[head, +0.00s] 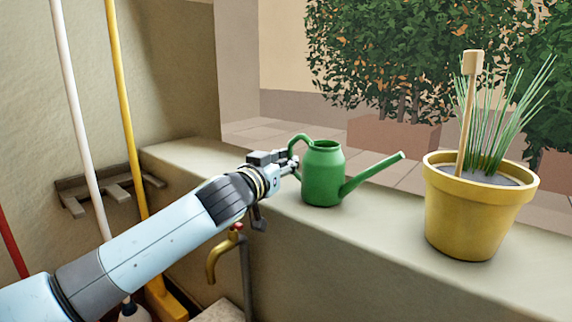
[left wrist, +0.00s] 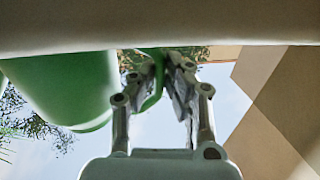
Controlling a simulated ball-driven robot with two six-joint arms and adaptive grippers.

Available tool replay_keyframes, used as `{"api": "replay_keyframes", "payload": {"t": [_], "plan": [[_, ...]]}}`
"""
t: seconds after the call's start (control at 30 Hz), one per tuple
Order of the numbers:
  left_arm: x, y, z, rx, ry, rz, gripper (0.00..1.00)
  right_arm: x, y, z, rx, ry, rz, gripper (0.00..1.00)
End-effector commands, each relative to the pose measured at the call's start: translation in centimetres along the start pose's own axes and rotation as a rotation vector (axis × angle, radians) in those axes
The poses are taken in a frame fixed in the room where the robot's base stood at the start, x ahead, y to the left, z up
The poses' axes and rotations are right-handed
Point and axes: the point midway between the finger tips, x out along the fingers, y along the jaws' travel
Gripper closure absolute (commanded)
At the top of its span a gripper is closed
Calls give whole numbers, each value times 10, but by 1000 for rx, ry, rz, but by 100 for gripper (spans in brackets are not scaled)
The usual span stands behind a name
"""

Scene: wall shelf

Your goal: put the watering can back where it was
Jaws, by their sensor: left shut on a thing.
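The green watering can (head: 323,176) stands upright on the pale ledge (head: 385,222), its spout pointing right and its handle on the left. My left gripper (head: 292,163) reaches in from the left and is shut on the can's handle. In the left wrist view the gripper (left wrist: 165,82) has its fingers closed around the green handle, with the can's body (left wrist: 65,88) to the left. The ledge fills the top edge of that view. My right gripper is in neither view.
A yellow pot (head: 470,215) with a grassy plant and a wooden marker stands on the ledge to the right of the spout. A brass tap (head: 221,255) is below my left arm. Poles (head: 123,100) lean by a wall rack (head: 95,190) at left. The ledge between can and pot is clear.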

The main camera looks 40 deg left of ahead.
Motion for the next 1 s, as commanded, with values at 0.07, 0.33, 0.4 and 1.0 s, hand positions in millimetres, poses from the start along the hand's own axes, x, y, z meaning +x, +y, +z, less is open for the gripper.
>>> {"api": "replay_keyframes", "payload": {"t": [0.07,0.33,0.4,1.0], "plan": [[0,0,1,-1,1,1,100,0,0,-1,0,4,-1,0],[0,0,2,1,0,0,65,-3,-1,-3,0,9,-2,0],[0,0,2,1,0,0,65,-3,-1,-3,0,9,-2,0],[-73,0,0,4,-4,2,65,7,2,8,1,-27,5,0]]}}
